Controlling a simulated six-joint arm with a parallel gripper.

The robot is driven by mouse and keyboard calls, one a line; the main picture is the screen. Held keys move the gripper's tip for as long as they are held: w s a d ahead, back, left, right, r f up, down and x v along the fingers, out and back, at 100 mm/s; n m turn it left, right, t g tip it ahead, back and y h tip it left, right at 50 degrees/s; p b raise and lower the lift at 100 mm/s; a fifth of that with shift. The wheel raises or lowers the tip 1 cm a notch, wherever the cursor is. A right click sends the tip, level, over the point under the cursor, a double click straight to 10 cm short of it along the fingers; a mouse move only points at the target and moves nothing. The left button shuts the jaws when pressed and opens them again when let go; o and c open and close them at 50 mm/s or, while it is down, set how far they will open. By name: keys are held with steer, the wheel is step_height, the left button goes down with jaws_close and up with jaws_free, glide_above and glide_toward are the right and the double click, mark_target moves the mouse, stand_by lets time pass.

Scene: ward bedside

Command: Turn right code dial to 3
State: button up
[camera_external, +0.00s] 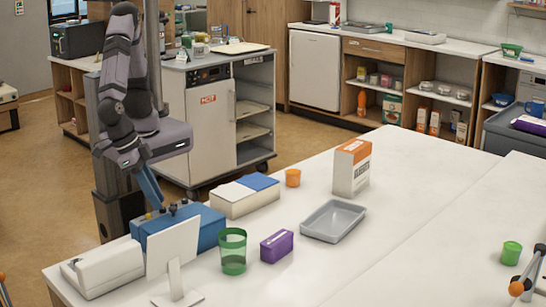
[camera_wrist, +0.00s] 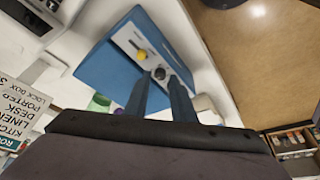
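A blue lock box (camera_external: 208,238) stands at the table's left end, with small dials on top. In the wrist view the blue box (camera_wrist: 103,75) has a pale panel (camera_wrist: 125,38) with a yellow knob (camera_wrist: 141,55) and a dark dial (camera_wrist: 160,73). My gripper (camera_external: 158,205) points down over the box top. In the wrist view its two fingers (camera_wrist: 161,80) are apart, with the dark dial showing between their tips. I cannot tell whether they touch it. Dial numbers are too small to read, and the fingers may hide other dials.
A white sign on a stand (camera_external: 173,250) is in front of the box; its printed side (camera_wrist: 22,105) shows in the wrist view. A green cup (camera_external: 232,252), purple box (camera_external: 277,246), grey tray (camera_external: 333,221) and blue-white box (camera_external: 240,198) are nearby. The table's right is mostly clear.

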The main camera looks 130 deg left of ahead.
steer(key=shift+w+a+f, duration=0.15)
steer(key=shift+f, duration=0.5)
jaws_close()
steer(key=shift+m, duration=0.3)
